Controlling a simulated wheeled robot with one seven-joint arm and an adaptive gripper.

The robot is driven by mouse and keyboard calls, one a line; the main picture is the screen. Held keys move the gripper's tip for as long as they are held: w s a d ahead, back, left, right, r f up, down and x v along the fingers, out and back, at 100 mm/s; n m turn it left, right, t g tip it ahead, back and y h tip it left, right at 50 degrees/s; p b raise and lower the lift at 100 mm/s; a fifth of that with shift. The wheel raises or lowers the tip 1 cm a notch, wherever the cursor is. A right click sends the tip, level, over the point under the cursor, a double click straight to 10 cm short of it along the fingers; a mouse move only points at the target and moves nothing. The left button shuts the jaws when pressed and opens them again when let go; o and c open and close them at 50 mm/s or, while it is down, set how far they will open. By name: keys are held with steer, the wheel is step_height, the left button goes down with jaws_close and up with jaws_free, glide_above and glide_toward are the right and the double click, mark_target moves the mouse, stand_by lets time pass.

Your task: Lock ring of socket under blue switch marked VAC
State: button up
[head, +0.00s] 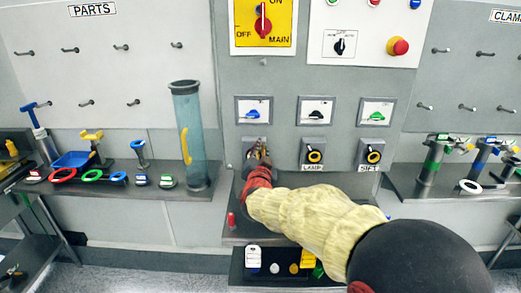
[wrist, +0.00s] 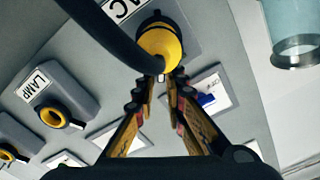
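The blue switch (head: 253,113) sits on the grey panel in the head view, and it shows partly in the wrist view (wrist: 207,99). The socket under it is mostly hidden by my gripper (head: 259,152) in the head view. In the wrist view that socket shows as a round yellow part (wrist: 160,45) with black around it, beside a partly cut-off label ending in "AC". My gripper's fingertips (wrist: 164,76) are close together at the yellow part's lower edge, with a narrow gap between them. Whether they grip it is unclear.
The LAMP socket (head: 313,152) and SIFT socket (head: 373,153) are to the right, under a black and a green switch. A tall clear cylinder (head: 190,135) stands on the left shelf. A lower tray (head: 237,268) holds small coloured parts.

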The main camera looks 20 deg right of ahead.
steer(key=shift+o, duration=1.4)
steer(key=v, duration=1.2)
